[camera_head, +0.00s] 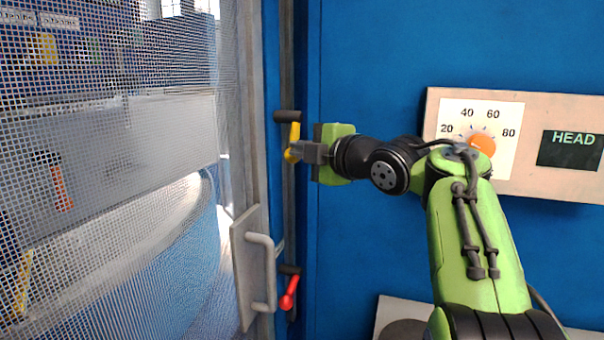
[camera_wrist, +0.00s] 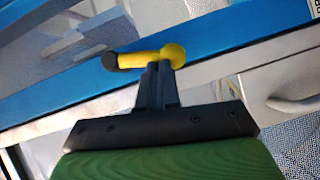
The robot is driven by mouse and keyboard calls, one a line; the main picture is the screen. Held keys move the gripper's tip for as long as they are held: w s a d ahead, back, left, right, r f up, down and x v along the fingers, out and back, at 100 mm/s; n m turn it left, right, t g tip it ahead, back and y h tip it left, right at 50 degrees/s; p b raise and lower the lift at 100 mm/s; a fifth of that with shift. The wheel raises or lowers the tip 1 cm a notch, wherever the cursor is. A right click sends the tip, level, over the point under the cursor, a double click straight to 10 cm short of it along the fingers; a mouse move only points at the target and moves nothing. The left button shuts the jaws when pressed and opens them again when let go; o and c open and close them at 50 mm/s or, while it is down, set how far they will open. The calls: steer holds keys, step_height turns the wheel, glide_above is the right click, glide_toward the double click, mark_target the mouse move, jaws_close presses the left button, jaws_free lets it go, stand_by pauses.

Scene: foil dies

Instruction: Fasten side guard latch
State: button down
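A yellow latch lever (camera_head: 294,134) with a dark pivot end (camera_head: 287,116) is on the upright post at the edge of the mesh guard (camera_head: 110,130). It hangs down, slightly tilted, with its rounded yellow end lowest. My gripper (camera_head: 300,153) is at that lower end. In the wrist view the yellow lever (camera_wrist: 142,58) lies across the tips of my gripper (camera_wrist: 158,68). The fingers are together, with no clear gap, and the lever is not seen between them. Whether they touch it I cannot tell. A red lever (camera_head: 289,292) hangs lower on the same post.
A grey pull handle (camera_head: 265,270) on a plate stands out from the guard's edge, left of the red lever. A panel with an orange dial (camera_head: 481,146) and a HEAD display (camera_head: 570,150) is at the right, behind my arm. The blue wall (camera_head: 380,60) above is clear.

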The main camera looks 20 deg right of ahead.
steer(key=shift+w+d+f+n+t+b, duration=0.2)
steer(key=shift+w+f+n+t+b, duration=0.25)
steer(key=shift+b, duration=0.45)
steer(key=shift+r, duration=0.1)
